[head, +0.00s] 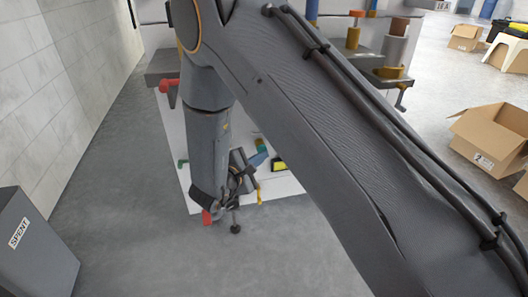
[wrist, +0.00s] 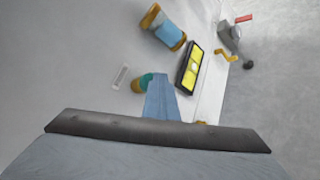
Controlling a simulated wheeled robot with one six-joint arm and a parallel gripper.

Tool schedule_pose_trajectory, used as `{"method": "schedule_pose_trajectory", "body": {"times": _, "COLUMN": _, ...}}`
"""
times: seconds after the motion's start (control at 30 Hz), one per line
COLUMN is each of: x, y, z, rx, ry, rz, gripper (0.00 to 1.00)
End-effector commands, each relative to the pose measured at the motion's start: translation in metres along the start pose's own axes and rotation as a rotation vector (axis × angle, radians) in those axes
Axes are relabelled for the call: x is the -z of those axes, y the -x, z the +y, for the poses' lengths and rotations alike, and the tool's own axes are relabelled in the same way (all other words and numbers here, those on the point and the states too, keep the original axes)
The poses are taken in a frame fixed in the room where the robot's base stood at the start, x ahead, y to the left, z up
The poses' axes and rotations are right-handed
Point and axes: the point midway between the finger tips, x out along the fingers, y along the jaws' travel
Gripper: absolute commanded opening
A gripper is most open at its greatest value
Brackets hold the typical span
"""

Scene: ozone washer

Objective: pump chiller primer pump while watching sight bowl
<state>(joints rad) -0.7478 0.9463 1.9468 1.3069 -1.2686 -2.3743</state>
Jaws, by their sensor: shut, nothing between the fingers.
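My gripper (head: 262,157) is low in front of the white panel in the head view, partly hidden by my arm. In the wrist view its blue-grey fingers (wrist: 163,96) are shut and empty, in front of a green-and-orange cylinder (wrist: 143,82). The likely sight bowl is a blue cylinder with amber ends (wrist: 165,28), above the fingertips and apart from them. A grey fitting (wrist: 228,36), possibly the primer pump, has a red bar (wrist: 243,18) and black knob (wrist: 248,64) beside it. The head view shows the knob (head: 235,229) too. I cannot make out a bowl level.
A yellow display in a black frame (wrist: 190,67) sits right of the fingers. A yellow hooked handle (wrist: 226,55) lies beyond it. A grey SPENT bin (head: 30,245) stands at left, an open cardboard box (head: 488,135) at right.

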Motion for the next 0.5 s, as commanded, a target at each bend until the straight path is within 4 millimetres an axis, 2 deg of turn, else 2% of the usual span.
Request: {"method": "schedule_pose_trajectory", "body": {"times": 0.5, "x": -0.012, "y": 0.017, "z": -0.01, "rx": -0.001, "ry": 0.001, "rz": 0.001, "gripper": 0.0}}
